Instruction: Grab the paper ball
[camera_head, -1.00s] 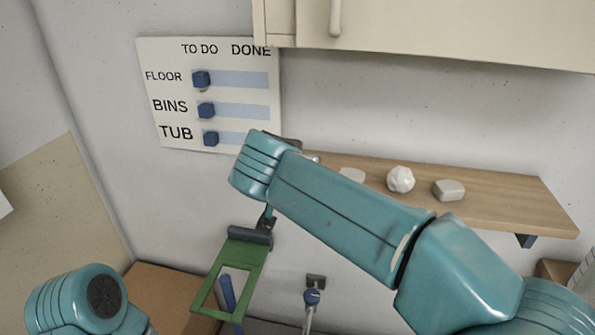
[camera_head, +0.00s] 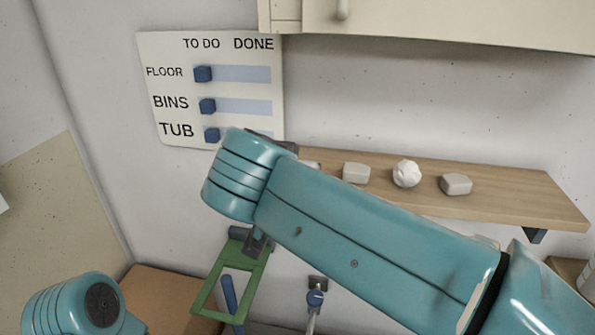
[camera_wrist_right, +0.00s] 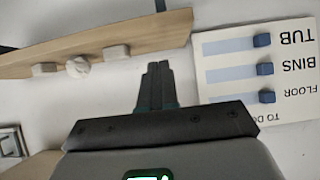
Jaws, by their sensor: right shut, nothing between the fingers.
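The paper ball (camera_head: 407,174) is white, crumpled and round. It sits on the wooden shelf (camera_head: 510,208) between two pale blocks, one on its left (camera_head: 356,173) and one on its right (camera_head: 456,184). In the right wrist view, which is upside down, the ball (camera_wrist_right: 78,67) is at the upper left, well apart from my fingers. My right gripper (camera_wrist_right: 157,66) is shut and empty, in front of the wall between shelf and board. In the head view its fingers are hidden behind my right arm. My left gripper is out of view; only part of that arm shows lower left.
A board (camera_head: 215,137) with blue sliders hangs left of the shelf. A cabinet (camera_head: 440,22) is above the shelf. A green frame-shaped tool (camera_head: 205,297) hangs below my right arm, and a cardboard box (camera_head: 160,300) stands lower left. Another pale object (camera_head: 313,165) is partly hidden by my arm.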

